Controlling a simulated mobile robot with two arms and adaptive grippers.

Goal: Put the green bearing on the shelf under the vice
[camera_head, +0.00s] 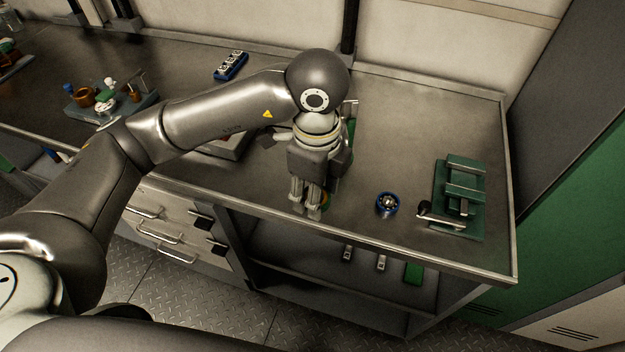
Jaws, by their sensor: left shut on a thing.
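My left gripper (307,212) points down near the front edge of the workbench, left of the vice. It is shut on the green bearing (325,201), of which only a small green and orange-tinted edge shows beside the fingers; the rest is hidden. The green vice (462,190) stands at the right end of the bench top. The lower shelf (320,273) runs under the bench top, below the vice side, and is partly covered by the top. My right gripper is out of view.
A blue bearing (387,205) lies between my gripper and the vice. Several small items, including a green block (413,272), are on the shelf's right part. Drawers (170,228) stand left of the shelf. A blue tray (231,65) lies at the back.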

